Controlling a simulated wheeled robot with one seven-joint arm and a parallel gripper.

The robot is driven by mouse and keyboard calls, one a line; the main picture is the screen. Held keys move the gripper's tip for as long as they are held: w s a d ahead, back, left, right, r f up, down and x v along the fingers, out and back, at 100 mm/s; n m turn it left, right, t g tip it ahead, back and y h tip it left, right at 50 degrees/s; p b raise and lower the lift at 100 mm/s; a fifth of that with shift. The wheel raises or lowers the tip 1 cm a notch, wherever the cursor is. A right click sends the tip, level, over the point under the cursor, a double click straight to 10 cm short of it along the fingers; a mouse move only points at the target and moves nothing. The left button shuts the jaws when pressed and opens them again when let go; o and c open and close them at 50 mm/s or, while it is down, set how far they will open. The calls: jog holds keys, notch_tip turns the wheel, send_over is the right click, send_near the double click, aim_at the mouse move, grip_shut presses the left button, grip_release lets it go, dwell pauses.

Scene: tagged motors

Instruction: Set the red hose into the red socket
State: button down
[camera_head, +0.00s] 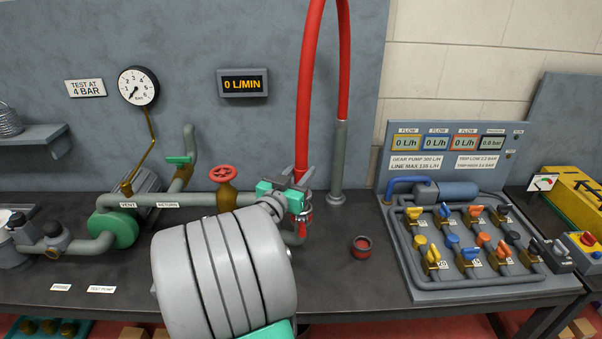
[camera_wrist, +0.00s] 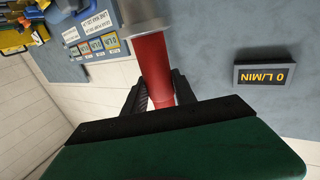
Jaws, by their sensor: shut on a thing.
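The red hose (camera_head: 312,85) rises out of the top of the head view and comes back down into a grey upright post (camera_head: 338,160). My gripper (camera_head: 297,202) is shut on the hose near its lower end. In the wrist view the black fingers of my gripper (camera_wrist: 158,88) lie on both sides of the red hose (camera_wrist: 153,62), with a grey collar (camera_wrist: 146,27) beyond. The red socket (camera_head: 361,248) is a small round cup on the bench, right of my gripper and apart from the hose. The hose's lower tip is partly hidden by my gripper.
A grey pipe with a red-wheeled valve (camera_head: 226,190) runs left behind my arm. A manifold panel (camera_head: 455,240) with several coloured valves stands to the right. The dark bench (camera_head: 350,290) is clear around the socket. A flow display (camera_head: 243,83) hangs on the back wall.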

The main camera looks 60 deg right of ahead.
jog(key=shift+f+b, duration=1.65)
jog(key=shift+b, duration=0.3)
jog(key=c, duration=0.9)
grip_release()
jog(key=shift+a+f, duration=0.1)
